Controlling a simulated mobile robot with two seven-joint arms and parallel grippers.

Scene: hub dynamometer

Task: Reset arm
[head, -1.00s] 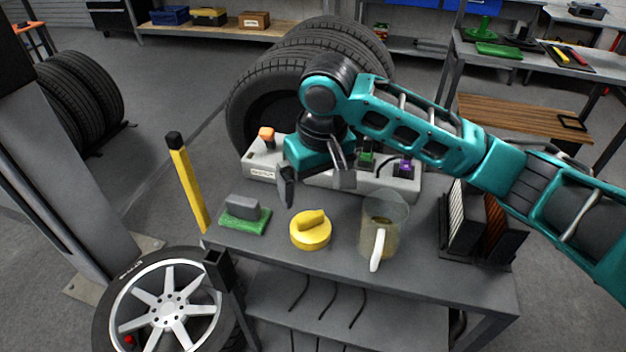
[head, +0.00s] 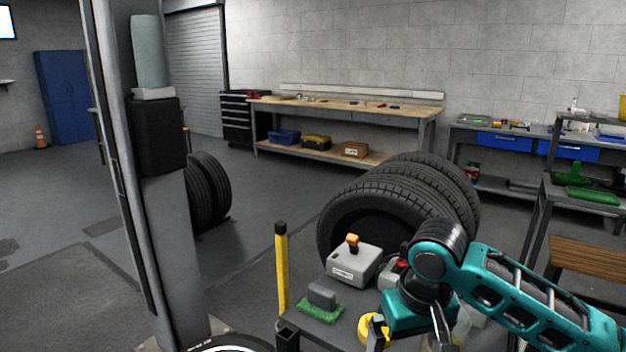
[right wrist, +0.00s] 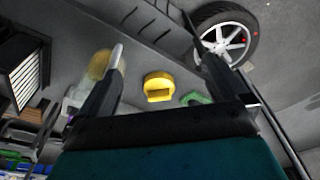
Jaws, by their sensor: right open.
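My right arm (head: 530,300) is teal and comes in from the right in the head view, over the small grey cart. My right gripper (right wrist: 160,65) is open and empty in the right wrist view, its two dark fingers spread wide. Between and beyond the fingers, the yellow round knob-like piece (right wrist: 158,87) lies on the cart top; it is partly hidden by my arm in the head view (head: 372,328). My left gripper is not in view.
The cart (head: 318,331) also bears a grey block on a green pad (head: 321,298) and a grey control box (head: 354,262). A yellow post (head: 282,268) stands at its left. Tyres (head: 400,205) stand behind it. Floor at the left is open.

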